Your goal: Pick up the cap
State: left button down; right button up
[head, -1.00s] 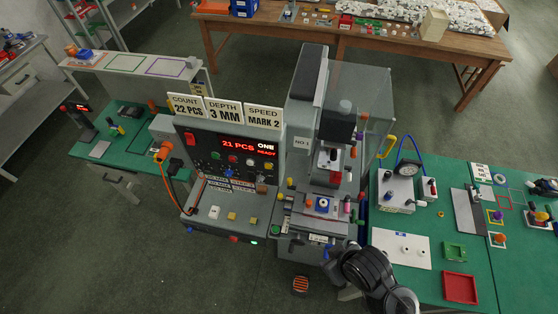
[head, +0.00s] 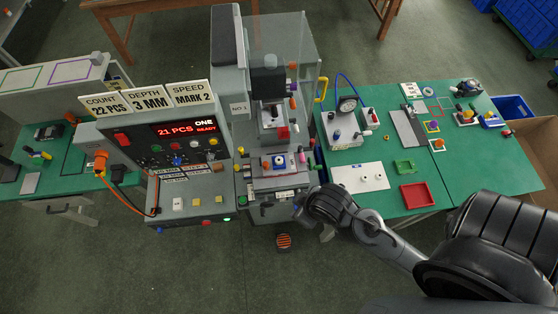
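A small blue-and-white part (head: 279,161), which may be the cap, sits in the work holder at the front of the pad printer (head: 268,82). It is too small to tell for sure. My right gripper (head: 302,208) is at the lower right of the work holder, close to the printer's front edge and apart from the part. The wrist hides its fingers, so I cannot see their opening or anything in them. My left gripper is out of view.
The control panel (head: 186,128) reads 21 PCS, READY. A clear guard stands beside the printer head.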

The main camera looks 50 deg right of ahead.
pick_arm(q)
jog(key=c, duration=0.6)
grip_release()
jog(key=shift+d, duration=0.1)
